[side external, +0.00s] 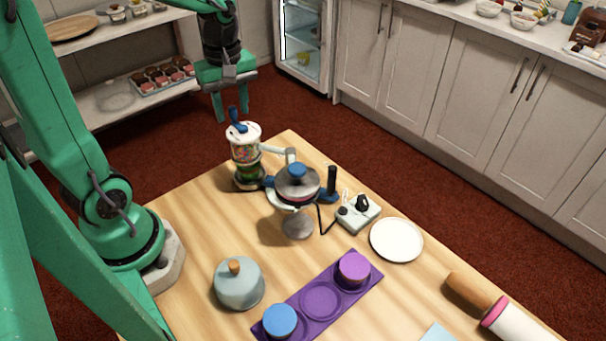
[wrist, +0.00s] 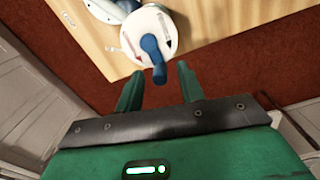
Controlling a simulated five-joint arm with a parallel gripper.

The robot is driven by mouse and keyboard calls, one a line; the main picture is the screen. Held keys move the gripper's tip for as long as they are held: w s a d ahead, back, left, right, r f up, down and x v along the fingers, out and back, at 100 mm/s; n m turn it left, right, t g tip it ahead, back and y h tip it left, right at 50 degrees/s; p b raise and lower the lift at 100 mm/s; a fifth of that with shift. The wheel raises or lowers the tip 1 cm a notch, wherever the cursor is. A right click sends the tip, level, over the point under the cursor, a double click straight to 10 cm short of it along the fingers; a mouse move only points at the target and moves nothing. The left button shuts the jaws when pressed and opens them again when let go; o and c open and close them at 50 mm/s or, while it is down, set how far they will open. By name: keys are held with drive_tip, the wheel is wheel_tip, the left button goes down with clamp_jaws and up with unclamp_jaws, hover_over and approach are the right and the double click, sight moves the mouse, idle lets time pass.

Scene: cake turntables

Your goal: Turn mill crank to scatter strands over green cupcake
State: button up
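The mill (side external: 245,152) stands at the table's far-left corner. It has a clear body with colourful strands, a white lid and a blue crank (side external: 237,126) on top. Something green, perhaps the green cupcake (side external: 249,171), shows low under the mill, partly hidden. My gripper (side external: 229,110) hangs just above the crank, with its fingers pointing down. In the wrist view my gripper (wrist: 158,72) is open and empty. The crank (wrist: 152,55) reaches from the white lid toward the gap between the fingertips; I cannot tell whether they touch.
Right of the mill stands a metal pedestal (side external: 298,225) with a blue-knobbed cover. Beside it are a control box (side external: 350,218) and a white plate (side external: 397,240). Nearer are a pale-blue dome (side external: 238,288), a purple tray (side external: 318,300) with blue and purple pieces, and a rolling pin (side external: 515,322).

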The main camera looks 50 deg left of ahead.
drive_tip(key=shift+r, duration=3.45)
drive_tip(key=shift+d, duration=0.1)
drive_tip(key=s+d+m+t, duration=0.5)
drive_tip(key=s+d+m, duration=0.2)
drive_tip(key=m, duration=0.9)
drive_tip(key=shift+s+d+r+t, duration=0.2)
drive_tip(key=shift+d+r+t, duration=0.1)
drive_tip(key=shift+d, duration=0.2)
